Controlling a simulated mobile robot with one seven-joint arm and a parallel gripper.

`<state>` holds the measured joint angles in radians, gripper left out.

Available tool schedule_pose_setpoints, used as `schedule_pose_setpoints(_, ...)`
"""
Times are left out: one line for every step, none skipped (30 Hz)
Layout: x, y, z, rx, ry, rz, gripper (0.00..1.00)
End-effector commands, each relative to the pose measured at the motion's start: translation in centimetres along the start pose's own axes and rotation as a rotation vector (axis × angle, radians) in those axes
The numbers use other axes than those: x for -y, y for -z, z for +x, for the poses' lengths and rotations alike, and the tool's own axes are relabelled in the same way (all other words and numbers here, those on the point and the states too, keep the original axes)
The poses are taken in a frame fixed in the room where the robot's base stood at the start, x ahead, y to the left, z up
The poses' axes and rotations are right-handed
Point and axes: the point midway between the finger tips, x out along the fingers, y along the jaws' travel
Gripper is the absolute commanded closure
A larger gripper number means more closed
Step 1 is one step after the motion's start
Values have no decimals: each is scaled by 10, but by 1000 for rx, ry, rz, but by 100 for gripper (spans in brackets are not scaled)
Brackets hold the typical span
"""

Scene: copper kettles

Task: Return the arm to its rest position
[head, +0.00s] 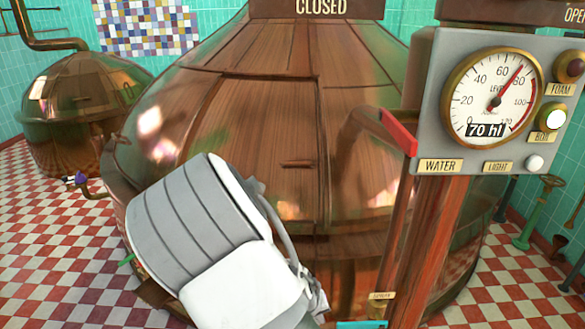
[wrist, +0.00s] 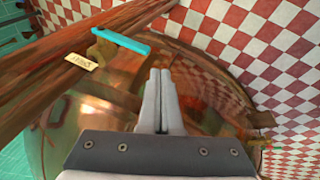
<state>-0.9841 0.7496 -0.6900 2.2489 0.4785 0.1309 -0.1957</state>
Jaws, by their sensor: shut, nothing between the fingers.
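My gripper (wrist: 160,76) shows in the wrist view with its two pale fingers together and nothing between them. It points over the lower side of a large copper kettle (wrist: 105,110). In the head view my arm crosses in front of the same kettle (head: 250,120), and its white and grey links hide part of the kettle's lower left. The gripper's fingers are hidden in the head view. I cannot tell how far the fingers are from the copper.
A gauge panel (head: 428,100) reading 70 hl stands at the right on a copper-red post, with a red-ended lever (head: 398,132) beside it. A turquoise handle (wrist: 120,42) is near the fingers in the wrist view. A smaller kettle (head: 85,95) stands back left. Checkered floor (head: 45,245) is open at left.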

Motion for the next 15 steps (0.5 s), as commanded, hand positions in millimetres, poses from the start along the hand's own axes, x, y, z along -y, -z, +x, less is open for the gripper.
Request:
schedule_pose_setpoints(-1, 0, -10, 13, 47, 34, 100)
schedule_pose_setpoints(0, -1, -16, 22, 73, 49, 100)
schedule_pose_setpoints(0, -1, -25, 31, 106, 67, 100)
schedule_pose_setpoints(0, -2, -31, 38, 130, 79, 100)
schedule_pose_setpoints(-1, -2, -38, 43, 154, 92, 100)
schedule_pose_setpoints(-2, -3, -47, 50, 184, 106, 100)
schedule_pose_setpoints(-2, -3, -54, 53, 206, 116, 100)
schedule_pose_setpoints(-3, -3, -61, 55, 228, 127, 100)
schedule_pose_setpoints(-6, -3, -71, 57, 255, 139, 100)
schedule_pose_setpoints(-7, -3, -79, 57, 275, 149, 100)
schedule_pose_setpoints(-9, -4, -86, 57, 294, 156, 100)
schedule_pose_setpoints(-12, -4, -97, 54, 318, 165, 100)
schedule_pose_setpoints(-15, -4, -105, 52, 335, 172, 100)
schedule_pose_setpoints(-18, -4, -113, 48, 351, 178, 100)
schedule_pose_setpoints(-22, -5, -123, 43, 370, 185, 100)
